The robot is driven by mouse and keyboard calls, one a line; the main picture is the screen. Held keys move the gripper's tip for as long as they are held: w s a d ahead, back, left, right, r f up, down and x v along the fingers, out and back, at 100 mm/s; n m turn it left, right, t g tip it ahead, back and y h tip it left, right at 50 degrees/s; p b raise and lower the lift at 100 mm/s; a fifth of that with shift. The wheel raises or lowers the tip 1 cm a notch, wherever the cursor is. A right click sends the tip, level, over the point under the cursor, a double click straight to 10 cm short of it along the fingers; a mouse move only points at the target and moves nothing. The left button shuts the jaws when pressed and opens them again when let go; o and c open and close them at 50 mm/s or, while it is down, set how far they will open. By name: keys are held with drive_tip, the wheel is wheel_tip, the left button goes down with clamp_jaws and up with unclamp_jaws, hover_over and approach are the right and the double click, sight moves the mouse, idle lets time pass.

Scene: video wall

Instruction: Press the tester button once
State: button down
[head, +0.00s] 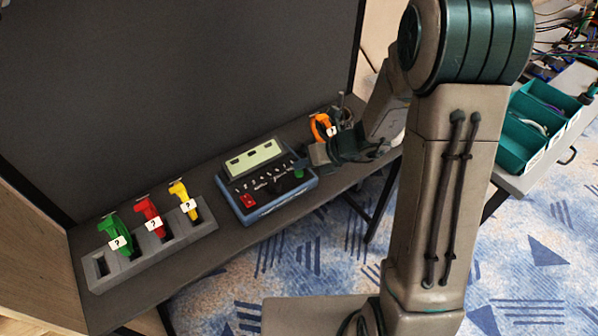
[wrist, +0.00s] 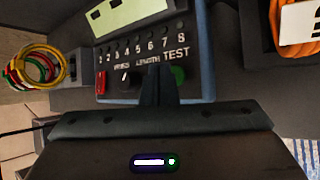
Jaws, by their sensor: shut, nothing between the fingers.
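The cable tester (head: 265,207) is a blue-edged box with a pale display, a row of numbered ports and a red switch, lying on the dark shelf. In the wrist view the tester (wrist: 203,50) shows the word TEST above a round green button (wrist: 178,75). My gripper (wrist: 158,72) is shut and empty, its fingertips just left of the green button and partly covering it. I cannot tell whether they touch the panel. In the head view my gripper (head: 303,163) is over the tester's right end.
A grey rack (head: 180,240) with green, red and yellow tagged cables stands left of the tester. An orange cable (head: 320,127) lies to the right, close to my wrist. A dark wall panel (head: 180,90) rises behind the shelf. Teal bins (head: 520,143) stand at the right.

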sight(303, 174)
drive_tip(key=shift+f, duration=0.1)
drive_tip(key=shift+f+b, duration=0.3)
drive_tip(key=shift+f, duration=0.05)
drive_tip(key=shift+f+b, duration=0.3)
drive_tip(key=shift+f, duration=0.1)
idle(0.5)
idle(0.3)
drive_tip(key=shift+r+p, duration=0.8)
drive_tip(key=shift+r, duration=0.05)
wheel_tip(303, 174, up, 5)
drive_tip(key=p, duration=0.5)
